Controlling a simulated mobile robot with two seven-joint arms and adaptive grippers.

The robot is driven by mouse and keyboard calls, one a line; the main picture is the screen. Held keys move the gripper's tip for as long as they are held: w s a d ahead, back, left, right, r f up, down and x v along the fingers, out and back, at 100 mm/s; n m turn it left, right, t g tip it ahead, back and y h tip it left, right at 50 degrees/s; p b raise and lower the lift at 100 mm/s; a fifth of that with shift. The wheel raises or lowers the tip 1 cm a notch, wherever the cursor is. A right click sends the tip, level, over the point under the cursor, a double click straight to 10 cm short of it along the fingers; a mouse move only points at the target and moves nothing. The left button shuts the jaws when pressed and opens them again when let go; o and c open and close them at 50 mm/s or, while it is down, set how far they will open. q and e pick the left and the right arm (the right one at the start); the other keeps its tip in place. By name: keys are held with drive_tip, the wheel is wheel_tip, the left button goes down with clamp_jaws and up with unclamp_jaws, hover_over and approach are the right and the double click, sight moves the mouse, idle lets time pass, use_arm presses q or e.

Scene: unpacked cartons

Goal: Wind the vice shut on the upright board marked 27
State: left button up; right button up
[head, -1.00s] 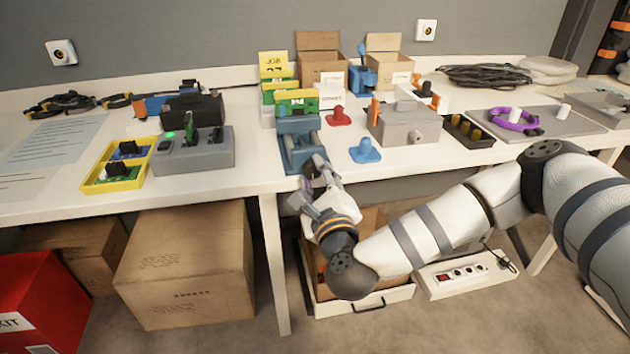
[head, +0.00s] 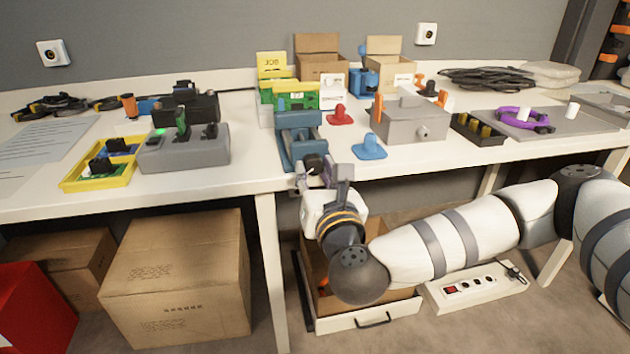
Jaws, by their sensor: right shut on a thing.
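The blue-grey vice (head: 303,146) stands at the front edge of the table, its handle end toward me. A green upright board (head: 300,100) with a pale label stands at its far end; the label is too small to read, and I cannot tell whether the jaws touch it. My right gripper (head: 322,168) is at the vice's front, just over the table edge, shut on the dark vice handle (head: 313,161). The gripper hides most of the handle. My left gripper is not in view.
A blue stand-like piece (head: 369,148) and a red one (head: 340,117) are right of the vice, before a grey box (head: 410,125). A grey unit with a green light (head: 185,152) and yellow tray (head: 75,182) are left. An open drawer (head: 345,324) lies below.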

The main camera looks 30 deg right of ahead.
drive_tip(key=shift+m+b, duration=0.95)
drive_tip(key=shift+m, duration=0.65)
drive_tip(key=shift+r+m, duration=0.1)
drive_tip(key=shift+m, duration=0.2)
drive_tip(key=o, duration=1.1)
drive_tip(key=shift+o, duration=0.2)
drive_tip(key=v, duration=0.7)
drive_tip(key=shift+s+a, duration=0.15)
drive_tip(key=shift+s, duration=0.15)
